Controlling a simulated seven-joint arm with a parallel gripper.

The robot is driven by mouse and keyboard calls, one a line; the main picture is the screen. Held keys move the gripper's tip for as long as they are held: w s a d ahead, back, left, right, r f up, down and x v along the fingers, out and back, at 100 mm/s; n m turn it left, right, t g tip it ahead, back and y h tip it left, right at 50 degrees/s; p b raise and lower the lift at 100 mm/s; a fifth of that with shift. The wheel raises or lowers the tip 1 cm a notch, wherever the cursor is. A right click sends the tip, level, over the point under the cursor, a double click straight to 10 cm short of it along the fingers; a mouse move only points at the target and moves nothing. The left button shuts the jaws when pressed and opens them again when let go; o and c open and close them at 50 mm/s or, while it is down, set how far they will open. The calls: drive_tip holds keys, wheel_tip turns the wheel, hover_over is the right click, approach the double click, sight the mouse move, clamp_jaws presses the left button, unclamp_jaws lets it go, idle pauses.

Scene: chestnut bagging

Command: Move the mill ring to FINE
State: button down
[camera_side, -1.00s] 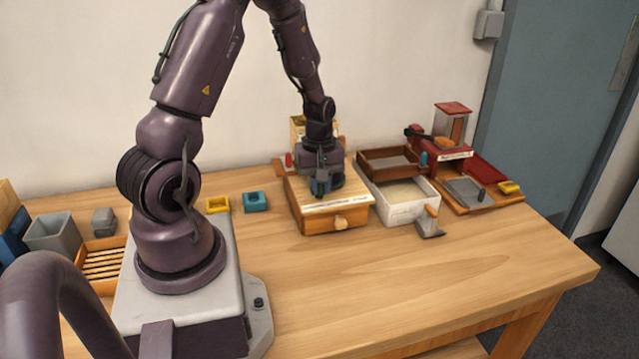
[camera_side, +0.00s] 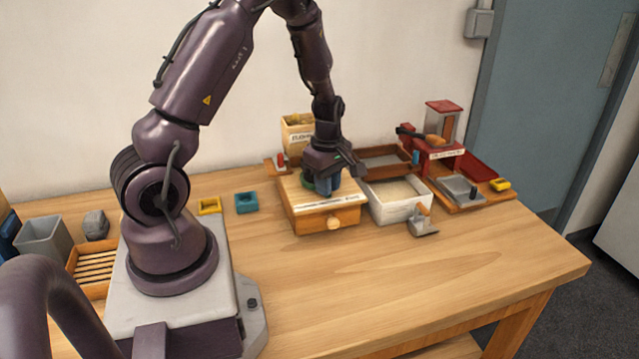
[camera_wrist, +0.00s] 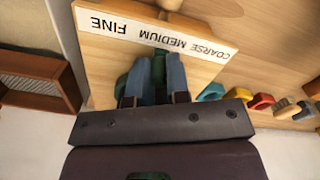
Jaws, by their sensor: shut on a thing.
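The mill (camera_side: 322,219) is a wooden box with a round front knob and a pale lettered strip on top. In the wrist view the strip (camera_wrist: 150,36) reads FINE, MEDIUM and COARSE, upside down, with FINE at left. The green mill ring (camera_side: 308,183) is on the mill's top, mostly hidden by my gripper (camera_side: 328,186). A green part of the ring also shows in the wrist view (camera_wrist: 122,86). My gripper's blue fingers are shut on the ring, pointing down.
A white bin (camera_side: 400,208) and brown tray (camera_side: 388,160) stand close at the mill's right. A scoop (camera_side: 423,226) lies in front of the bin. A red machine (camera_side: 440,140) is farther right. The front table (camera_side: 400,270) is clear.

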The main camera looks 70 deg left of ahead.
drive_tip(key=w+n, duration=0.2)
drive_tip(key=n, duration=0.1)
drive_tip(key=shift+w+a, duration=0.1)
drive_tip(key=shift+w+a+n, duration=0.2)
drive_tip(key=shift+w+n, duration=0.2)
drive_tip(key=shift+n, duration=0.4)
drive_tip(key=shift+w+a+n, duration=0.15)
drive_tip(key=shift+w+n, duration=0.2)
drive_tip(key=shift+n, duration=0.45)
drive_tip(key=c, duration=1.1)
unclamp_jaws()
wheel_tip(320, 180, up, 13)
